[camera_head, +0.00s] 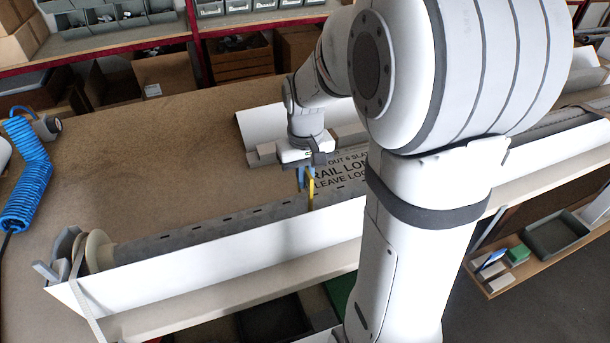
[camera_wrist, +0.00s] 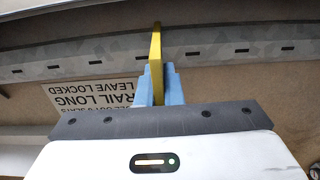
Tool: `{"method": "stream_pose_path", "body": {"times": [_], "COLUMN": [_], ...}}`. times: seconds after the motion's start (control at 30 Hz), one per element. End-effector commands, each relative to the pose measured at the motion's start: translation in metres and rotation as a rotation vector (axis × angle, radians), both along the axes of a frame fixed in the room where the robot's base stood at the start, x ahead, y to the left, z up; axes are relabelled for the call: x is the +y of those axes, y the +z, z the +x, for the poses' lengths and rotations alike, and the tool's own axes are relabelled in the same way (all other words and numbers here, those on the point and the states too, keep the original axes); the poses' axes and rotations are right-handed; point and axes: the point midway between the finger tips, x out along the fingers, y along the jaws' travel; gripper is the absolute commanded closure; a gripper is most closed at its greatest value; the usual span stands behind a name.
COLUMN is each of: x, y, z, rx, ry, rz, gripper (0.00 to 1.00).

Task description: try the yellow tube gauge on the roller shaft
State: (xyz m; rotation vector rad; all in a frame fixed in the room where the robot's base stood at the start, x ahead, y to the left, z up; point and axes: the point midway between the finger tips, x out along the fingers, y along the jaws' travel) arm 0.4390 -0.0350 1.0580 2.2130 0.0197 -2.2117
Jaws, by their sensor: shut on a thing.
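The yellow tube gauge (camera_head: 311,191) is held in my gripper (camera_head: 305,174), whose blue fingers are shut on it. In the wrist view the yellow gauge (camera_wrist: 156,62) stands up between the blue fingers (camera_wrist: 158,88), and its tip overlaps the slotted grey shaft. The roller shaft (camera_head: 220,228) is a long grey tube with a row of dark slots, lying in a white housing (camera_head: 230,258). In the head view the gauge's lower end is at the shaft. I cannot tell whether it touches. The shaft (camera_wrist: 215,55) also crosses the wrist view. My arm hides its right part.
A sign with black lettering (camera_head: 340,178) lies on the brown bench (camera_head: 150,130) behind the shaft. A pale pulley (camera_head: 98,250) sits at the shaft's left end. A blue coiled hose (camera_head: 25,180) is at the far left. The bench behind the shaft's left half is clear.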

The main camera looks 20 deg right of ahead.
Motion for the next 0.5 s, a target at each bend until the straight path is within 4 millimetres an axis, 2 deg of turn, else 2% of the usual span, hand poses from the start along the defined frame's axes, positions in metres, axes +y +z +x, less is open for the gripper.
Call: {"method": "stream_pose_path", "body": {"times": [0.5], "x": [0.0003], "y": [-0.0114], "z": [0.0000], "rx": [0.001], "ry": [0.001], "rz": [0.000], "gripper": [1.00]}}
